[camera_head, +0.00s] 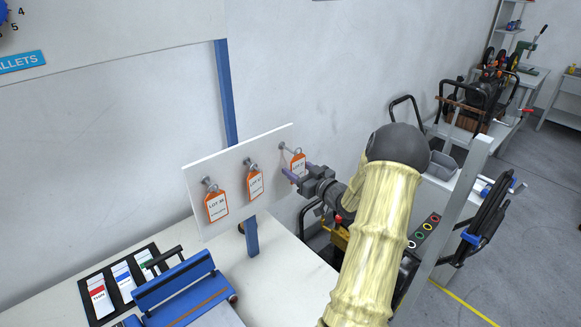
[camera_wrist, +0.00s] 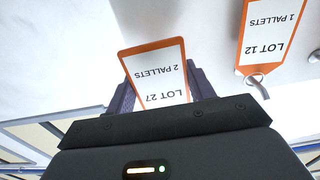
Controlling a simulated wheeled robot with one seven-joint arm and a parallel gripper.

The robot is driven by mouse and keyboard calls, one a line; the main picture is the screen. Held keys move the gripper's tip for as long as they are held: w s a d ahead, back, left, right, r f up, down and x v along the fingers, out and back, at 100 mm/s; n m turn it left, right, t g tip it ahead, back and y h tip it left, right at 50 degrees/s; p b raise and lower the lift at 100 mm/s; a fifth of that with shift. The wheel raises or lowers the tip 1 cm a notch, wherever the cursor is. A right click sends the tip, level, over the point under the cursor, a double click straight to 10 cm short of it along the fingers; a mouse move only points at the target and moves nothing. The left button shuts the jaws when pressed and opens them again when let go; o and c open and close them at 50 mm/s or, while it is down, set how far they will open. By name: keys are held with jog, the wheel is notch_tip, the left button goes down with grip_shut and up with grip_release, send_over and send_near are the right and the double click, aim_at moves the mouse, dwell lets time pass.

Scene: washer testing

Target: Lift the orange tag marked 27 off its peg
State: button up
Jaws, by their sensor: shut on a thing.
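The orange tag marked LOT 27 (camera_head: 298,160) is the rightmost tag on the white board, with a white label and orange border. It hangs close under the right peg (camera_head: 284,146); whether its loop still rests on that peg is unclear. In the wrist view the tag (camera_wrist: 157,77) shows upside down, reading LOT 27, 2 PALLETS. My gripper (camera_head: 290,175) is shut on the tag's lower part, its purple-grey fingers on both sides of it. My gripper hides the tag's top end in the wrist view.
The white board (camera_head: 240,200) holds two more orange tags: the middle one (camera_head: 255,184), marked LOT 12 in the wrist view (camera_wrist: 266,35), and a left one (camera_head: 217,205). A blue post (camera_head: 227,95) stands behind. A blue device (camera_head: 175,285) and a card tray (camera_head: 88,281) lie below.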

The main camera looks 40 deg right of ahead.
aim_at(298, 170)
jog(key=shift+s, duration=0.45)
jog(key=shift+s+d, duration=0.1)
jog(key=shift+s, duration=1.6)
